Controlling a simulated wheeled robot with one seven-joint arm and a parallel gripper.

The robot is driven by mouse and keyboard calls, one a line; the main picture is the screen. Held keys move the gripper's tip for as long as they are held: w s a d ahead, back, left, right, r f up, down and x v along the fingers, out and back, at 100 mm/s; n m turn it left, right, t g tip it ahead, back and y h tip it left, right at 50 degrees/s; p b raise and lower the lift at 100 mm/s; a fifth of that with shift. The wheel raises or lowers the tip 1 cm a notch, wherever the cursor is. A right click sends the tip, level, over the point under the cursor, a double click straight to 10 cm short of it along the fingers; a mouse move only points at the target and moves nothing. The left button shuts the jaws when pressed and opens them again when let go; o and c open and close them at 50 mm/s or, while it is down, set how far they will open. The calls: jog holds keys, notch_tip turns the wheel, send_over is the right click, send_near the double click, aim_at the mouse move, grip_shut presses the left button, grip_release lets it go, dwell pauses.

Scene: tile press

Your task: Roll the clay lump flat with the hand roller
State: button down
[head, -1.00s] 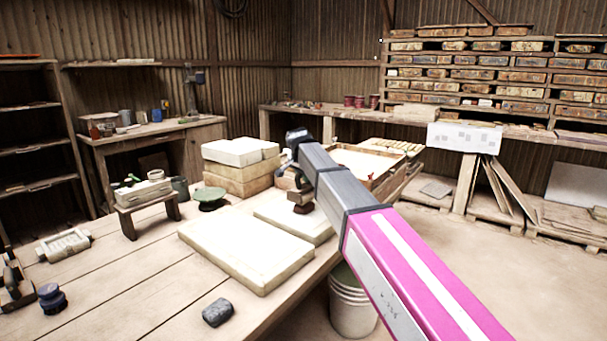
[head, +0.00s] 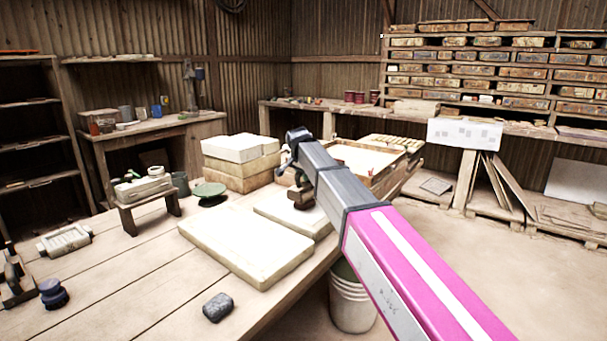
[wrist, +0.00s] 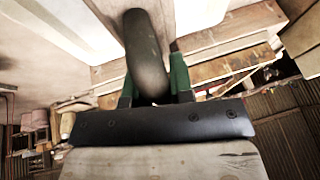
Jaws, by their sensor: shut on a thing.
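My gripper (head: 297,180) is over the back pale slab (head: 275,208), partly hidden by my arm. In the wrist view its green fingers (wrist: 152,88) are shut on the dark handle of the hand roller (wrist: 145,55). In the head view the brown roller (head: 302,198) is low over the slab's right part. I cannot make out the clay lump under it; roller and arm cover that spot.
A larger pale slab (head: 245,245) lies in front, with a grey lump (head: 217,307) near the table edge. Stacked blocks (head: 240,165), a green turntable (head: 208,192) and a small bench (head: 148,205) stand behind. A shallow wooden box (head: 365,165) is right of the arm.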

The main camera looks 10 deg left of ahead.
jog(key=shift+f, duration=0.3)
jog(key=shift+d, duration=0.15)
